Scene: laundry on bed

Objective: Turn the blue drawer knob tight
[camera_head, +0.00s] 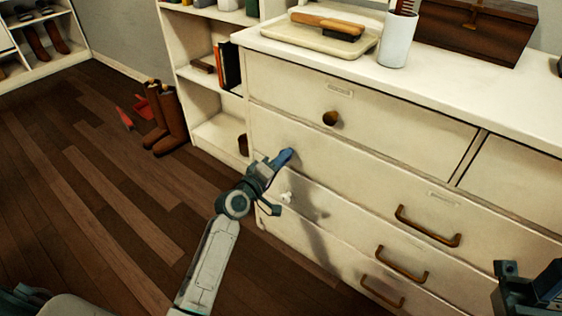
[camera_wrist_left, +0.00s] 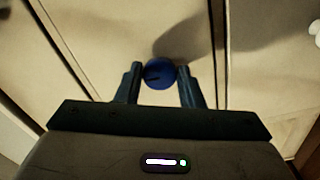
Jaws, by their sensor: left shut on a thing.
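The blue drawer knob (camera_wrist_left: 159,75) is round, with a dark slot-like mark on its face, and sits on a cream drawer front. In the left wrist view my left gripper (camera_wrist_left: 160,82) is shut on the knob, one finger on each side. In the head view my left gripper (camera_head: 283,160) reaches the second drawer front from the left, and its fingers largely hide the knob there. My right gripper (camera_head: 530,290) shows only in part at the lower right corner, away from the dresser fronts' knobs.
The cream dresser (camera_head: 400,130) has a brass knob (camera_head: 330,118) above, a white knob (camera_head: 287,197) below, and brass handles (camera_head: 428,227) to the right. Brown boots (camera_head: 168,120) stand on the floor by the shelf. The wooden floor (camera_head: 90,190) at left is mostly clear.

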